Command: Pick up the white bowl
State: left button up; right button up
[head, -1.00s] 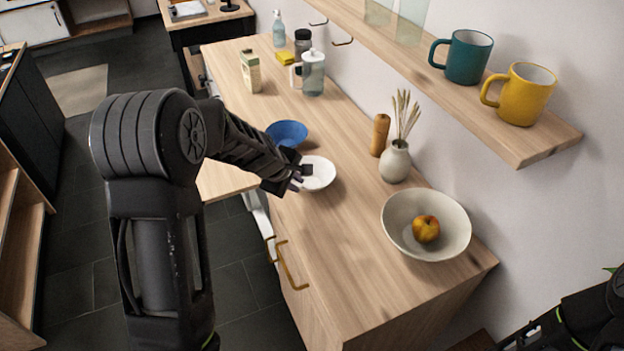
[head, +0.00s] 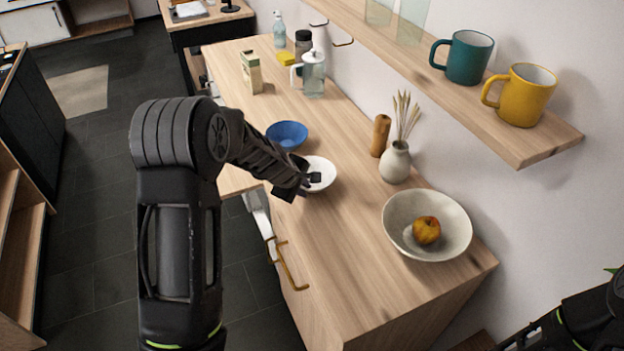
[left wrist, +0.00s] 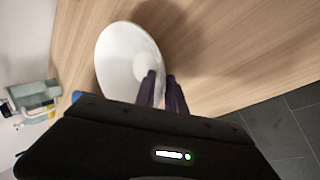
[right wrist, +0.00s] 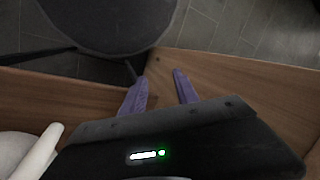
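The white bowl (head: 322,165) stands on the wooden counter (head: 335,240), in front of the blue bowl. In the left wrist view the white bowl (left wrist: 118,62) fills the upper middle. My left gripper (head: 309,184) is at the bowl's near rim. One finger is over the inside of the bowl and the other is outside it; the fingertips (left wrist: 161,76) are fairly close together. Whether they press on the rim cannot be seen. My right gripper (right wrist: 158,82) is open and empty, away from the bowl.
A blue bowl (head: 287,134) sits just behind the white bowl. A vase (head: 395,163), a pepper mill (head: 380,136) and a large bowl (head: 455,240) with an apple (head: 426,230) stand to the right. A shelf (head: 480,95) with mugs overhangs the counter. The counter's front middle is clear.

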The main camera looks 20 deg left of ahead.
dwell(0.4)
pick_arm(q)
grip_shut()
dwell(1.2)
notch_tip(320, 180, up, 10)
jog(key=shift+r+p, duration=0.1)
jog(key=shift+p, duration=0.75)
